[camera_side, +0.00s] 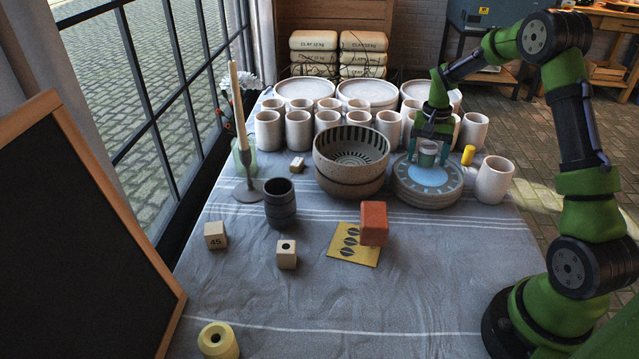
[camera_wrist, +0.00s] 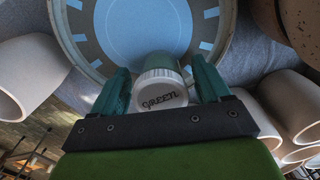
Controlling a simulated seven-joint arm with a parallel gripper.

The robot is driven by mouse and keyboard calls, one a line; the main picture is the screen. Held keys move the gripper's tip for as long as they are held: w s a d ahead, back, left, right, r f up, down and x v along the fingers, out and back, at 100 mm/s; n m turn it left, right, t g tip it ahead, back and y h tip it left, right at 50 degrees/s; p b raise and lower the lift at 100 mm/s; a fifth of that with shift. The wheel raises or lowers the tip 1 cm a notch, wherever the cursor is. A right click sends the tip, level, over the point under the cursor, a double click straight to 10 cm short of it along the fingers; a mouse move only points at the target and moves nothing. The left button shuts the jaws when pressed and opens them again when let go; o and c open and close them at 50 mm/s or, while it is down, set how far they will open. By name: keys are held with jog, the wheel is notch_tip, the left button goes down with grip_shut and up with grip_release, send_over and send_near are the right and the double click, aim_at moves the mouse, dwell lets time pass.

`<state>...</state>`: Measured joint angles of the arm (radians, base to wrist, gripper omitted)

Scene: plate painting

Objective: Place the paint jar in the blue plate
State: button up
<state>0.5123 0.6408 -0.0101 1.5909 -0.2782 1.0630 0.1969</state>
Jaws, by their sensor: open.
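The paint jar (camera_wrist: 162,88) has a white lid lettered "GREEN" and a green body. In the side view the jar (camera_side: 428,153) is at the blue-centred plate (camera_side: 425,200), which tops a stack of plates right of the bowls. The same plate (camera_wrist: 82,40) fills the top of the wrist view, with light blue marks around its rim. My gripper (camera_wrist: 160,86) is open, with one finger on each side of the jar and a visible gap. In the side view my gripper (camera_side: 428,150) is above the plate. The jar's base contact is hidden.
Striped stacked bowls (camera_side: 350,160) stand close left of the plate. A white cup (camera_side: 494,180) and a yellow cylinder (camera_side: 468,155) are at its right. Several white cups (camera_side: 299,130) stand behind. An orange block (camera_side: 374,223) and yellow card (camera_side: 348,250) lie in front. The front right cloth is clear.

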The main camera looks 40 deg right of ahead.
aim_at(429, 146)
notch_tip(429, 146, up, 12)
jog(key=shift+f, duration=0.15)
jog(key=s+a+r+n+t, duration=0.2)
jog(key=s+a+r, duration=0.15)
jog(key=a, duration=0.35)
jog(key=s+a+r+n+t, duration=0.1)
jog(key=s+a+r+n, duration=0.1)
jog(key=a+r, duration=0.45)
jog(key=s+a+f+n+t+y, duration=0.2)
jog(key=s+a+n+t, duration=0.1)
jog(key=s+a, duration=0.8)
jog(key=shift+s+a+f+n+t, duration=0.15)
jog(key=shift+s+a+n+t, duration=0.35)
jog(key=shift+a, duration=0.55)
